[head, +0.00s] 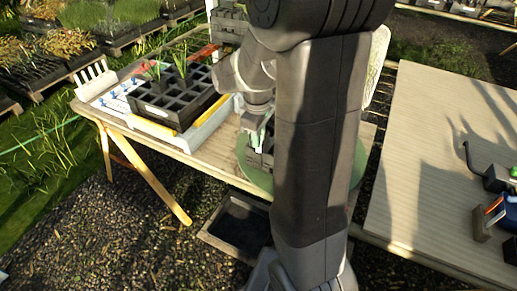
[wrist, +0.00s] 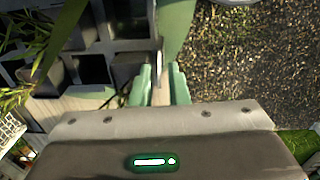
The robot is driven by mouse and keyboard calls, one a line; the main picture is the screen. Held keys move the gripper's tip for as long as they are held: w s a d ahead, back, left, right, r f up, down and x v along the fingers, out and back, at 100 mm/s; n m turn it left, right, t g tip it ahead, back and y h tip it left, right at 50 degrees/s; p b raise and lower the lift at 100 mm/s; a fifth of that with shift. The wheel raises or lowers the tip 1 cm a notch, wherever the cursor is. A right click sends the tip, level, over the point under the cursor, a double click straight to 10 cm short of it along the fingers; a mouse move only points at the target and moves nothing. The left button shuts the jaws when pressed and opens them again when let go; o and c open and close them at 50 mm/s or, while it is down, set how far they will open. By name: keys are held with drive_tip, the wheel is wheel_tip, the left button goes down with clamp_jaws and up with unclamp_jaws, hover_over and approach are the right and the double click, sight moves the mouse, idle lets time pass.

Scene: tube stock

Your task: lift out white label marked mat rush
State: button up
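My gripper (head: 262,130) points down over a grey celled block (head: 257,158) on a round green disc (head: 248,176); my arm hides part of both. In the wrist view my green fingers (wrist: 162,84) stand apart, with a narrow gap between them. A thin, pale upright piece (wrist: 158,62), seen nearly edge-on, stands at the mouth of that gap beside dark square cells (wrist: 129,68). It may be a label; no writing on it can be read. I cannot tell whether either finger touches it.
A dark cell tray (head: 172,97) with seedlings sits in a white tray (head: 208,128) on the wooden table at left. A dark bin (head: 238,228) is below. A board (head: 430,160) at right carries tools, with its middle clear.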

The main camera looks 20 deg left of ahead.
clamp_jaws()
drive_tip(key=shift+r, duration=0.15)
